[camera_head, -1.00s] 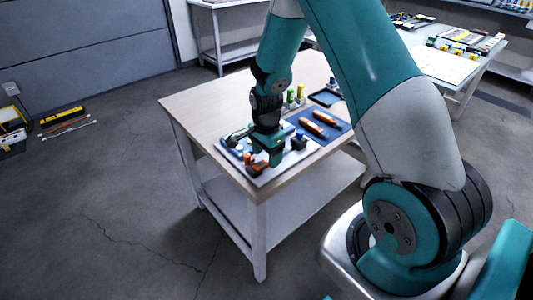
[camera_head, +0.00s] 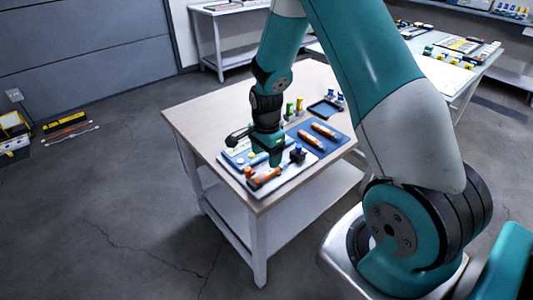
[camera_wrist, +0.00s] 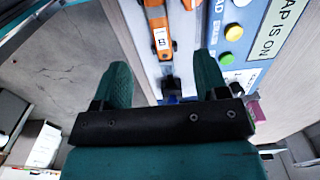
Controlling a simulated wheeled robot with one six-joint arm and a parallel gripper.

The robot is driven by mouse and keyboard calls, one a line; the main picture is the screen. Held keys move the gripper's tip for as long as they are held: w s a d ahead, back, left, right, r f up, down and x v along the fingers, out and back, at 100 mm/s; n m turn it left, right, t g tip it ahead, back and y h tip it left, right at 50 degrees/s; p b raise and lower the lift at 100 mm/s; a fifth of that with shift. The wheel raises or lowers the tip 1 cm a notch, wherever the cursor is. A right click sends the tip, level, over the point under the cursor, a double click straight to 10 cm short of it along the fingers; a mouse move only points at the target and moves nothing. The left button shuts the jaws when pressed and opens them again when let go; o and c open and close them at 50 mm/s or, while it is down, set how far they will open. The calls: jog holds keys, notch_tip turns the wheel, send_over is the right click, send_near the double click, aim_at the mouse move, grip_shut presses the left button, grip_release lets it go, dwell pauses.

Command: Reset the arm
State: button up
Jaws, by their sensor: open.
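My arm reaches down over the wooden-topped table (camera_head: 215,98). My gripper (camera_head: 274,160) is above the near end of the table, over a light board, and it also shows in the wrist view (camera_wrist: 162,72). Its two teal fingers are spread apart with nothing held between them. An orange tool with a white label (camera_wrist: 160,38) lies beyond the fingertips in the wrist view; it shows at the board's near edge in the head view (camera_head: 264,178). A blue-topped part (camera_head: 298,154) stands just right of the gripper. The gripper hides part of the board.
A blue mat (camera_head: 333,142) with orange-handled tools lies right of the gripper. Green and yellow posts (camera_head: 293,106) and a dark tray (camera_head: 325,107) stand farther back. A sign panel with yellow and green buttons (camera_wrist: 232,32) is close beside the fingers. Other benches stand behind.

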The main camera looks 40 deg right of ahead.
jog(key=s+a+r+n+y, duration=0.1)
jog(key=s+a+r+n, duration=0.2)
jog(key=a+r+n, duration=0.4)
jog(key=s+a+r+n+y, duration=0.1)
jog(key=s+a+r+n, duration=0.35)
jog(key=a+r, duration=0.45)
jog(key=s+a+r+n+y, duration=0.1)
jog(key=s+a+r+n, duration=0.2)
jog(key=s+n, duration=0.3)
jog(key=s+a+r+n+y, duration=0.1)
jog(key=s+a+r+n, duration=0.2)
jog(key=s+r+n, duration=0.2)
jog(key=s+n, duration=0.2)
jog(key=s, duration=0.1)
jog(key=shift+s+a+r, duration=0.15)
jog(key=shift+s+r, duration=0.2)
